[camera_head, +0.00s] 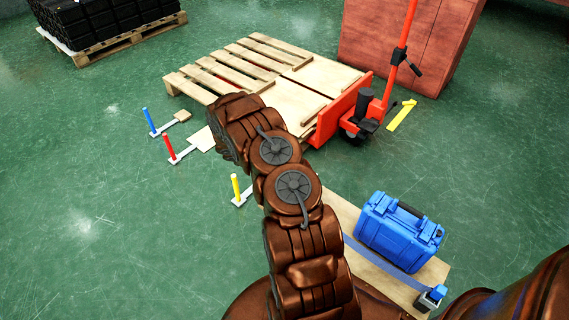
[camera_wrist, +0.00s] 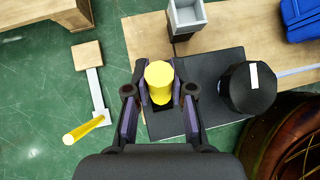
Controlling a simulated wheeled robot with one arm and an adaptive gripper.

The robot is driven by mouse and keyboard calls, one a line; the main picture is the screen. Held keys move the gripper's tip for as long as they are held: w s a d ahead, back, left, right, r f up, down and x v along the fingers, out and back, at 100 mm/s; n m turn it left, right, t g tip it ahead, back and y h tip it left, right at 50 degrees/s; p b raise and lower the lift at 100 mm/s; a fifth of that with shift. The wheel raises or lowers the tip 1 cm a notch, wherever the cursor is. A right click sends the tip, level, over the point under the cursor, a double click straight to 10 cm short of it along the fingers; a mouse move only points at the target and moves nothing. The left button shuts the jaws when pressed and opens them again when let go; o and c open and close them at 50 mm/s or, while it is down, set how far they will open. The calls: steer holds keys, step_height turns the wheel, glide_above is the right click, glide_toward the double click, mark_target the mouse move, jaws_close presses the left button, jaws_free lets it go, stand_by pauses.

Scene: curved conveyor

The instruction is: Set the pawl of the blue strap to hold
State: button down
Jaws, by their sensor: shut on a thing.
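In the wrist view my gripper (camera_wrist: 161,95) is closed around an upright yellow cylinder (camera_wrist: 159,74), one finger on each side. The cylinder stands over a dark plate (camera_wrist: 205,70). Right of it on the plate is a round black knob (camera_wrist: 247,90) with a white mark. In the head view the blue strap (camera_head: 403,275) runs along the board beside a blue case (camera_head: 398,228). It ends at a small device with a blue top (camera_head: 438,292) at the board's corner. The pawl itself cannot be made out. My gripper is hidden behind my arm in the head view.
Blue (camera_head: 149,117), red (camera_head: 169,147) and yellow (camera_head: 235,185) posts stand on floor plates at left. An open grey box (camera_wrist: 187,15) is ahead of my gripper. A pallet (camera_head: 245,60) and red pallet jack (camera_head: 345,110) stand behind.

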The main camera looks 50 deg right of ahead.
steer(key=shift+w, duration=0.15)
steer(key=c, duration=1)
jaws_free()
steer(key=shift+o, duration=0.2)
steer(key=v, duration=1.2)
steer(key=shift+d, duration=0.1)
steer(key=shift+r, duration=0.1)
